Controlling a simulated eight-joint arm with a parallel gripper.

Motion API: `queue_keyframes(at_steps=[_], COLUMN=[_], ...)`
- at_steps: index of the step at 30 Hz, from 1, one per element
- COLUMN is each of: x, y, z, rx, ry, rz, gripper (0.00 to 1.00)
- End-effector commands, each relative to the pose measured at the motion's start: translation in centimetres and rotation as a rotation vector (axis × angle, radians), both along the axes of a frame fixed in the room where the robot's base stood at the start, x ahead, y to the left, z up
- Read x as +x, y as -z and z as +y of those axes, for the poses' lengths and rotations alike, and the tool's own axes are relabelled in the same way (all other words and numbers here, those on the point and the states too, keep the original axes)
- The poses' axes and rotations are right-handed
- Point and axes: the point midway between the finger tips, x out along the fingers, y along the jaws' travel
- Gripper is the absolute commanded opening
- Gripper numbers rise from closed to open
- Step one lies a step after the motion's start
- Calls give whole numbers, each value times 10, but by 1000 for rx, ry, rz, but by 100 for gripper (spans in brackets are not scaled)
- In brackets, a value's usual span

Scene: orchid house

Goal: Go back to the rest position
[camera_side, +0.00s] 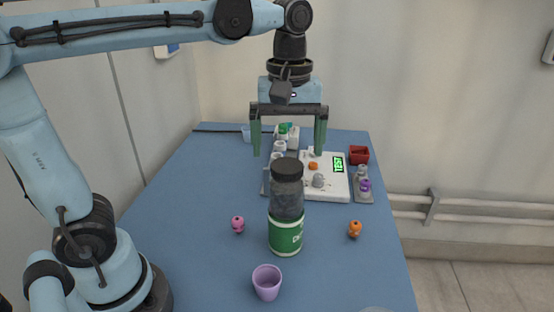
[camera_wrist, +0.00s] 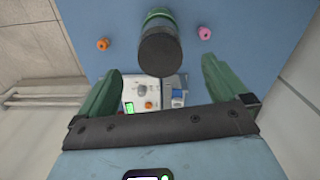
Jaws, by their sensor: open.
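My gripper (camera_side: 288,143) hangs above the blue table (camera_side: 190,195), over its rear half. Its two green fingers are wide apart with nothing between them. In the wrist view my gripper (camera_wrist: 160,85) also shows open and empty, with the table below. A jar (camera_side: 286,208) with a black lid and a green label stands upright on the table, nearer the side camera than my gripper. In the wrist view the jar's dark lid (camera_wrist: 159,50) lies ahead of the fingertips, apart from them.
A white scale (camera_side: 333,187) with a green display, small weights and a red tray (camera_side: 358,155) stand at the back right. A pink piece (camera_side: 238,225), an orange piece (camera_side: 354,229) and a purple cup (camera_side: 267,282) are near the jar. The left of the table is clear.

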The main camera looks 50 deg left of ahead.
Motion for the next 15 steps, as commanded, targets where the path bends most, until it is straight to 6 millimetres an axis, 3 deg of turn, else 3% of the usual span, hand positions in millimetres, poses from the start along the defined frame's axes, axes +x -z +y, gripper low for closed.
queue_keyframes(at_steps=[6,15], x=[-1,0], y=[-26,15], z=[0,0], rx=[0,0], ry=[0,0], rz=[0,0], gripper=[100,100])
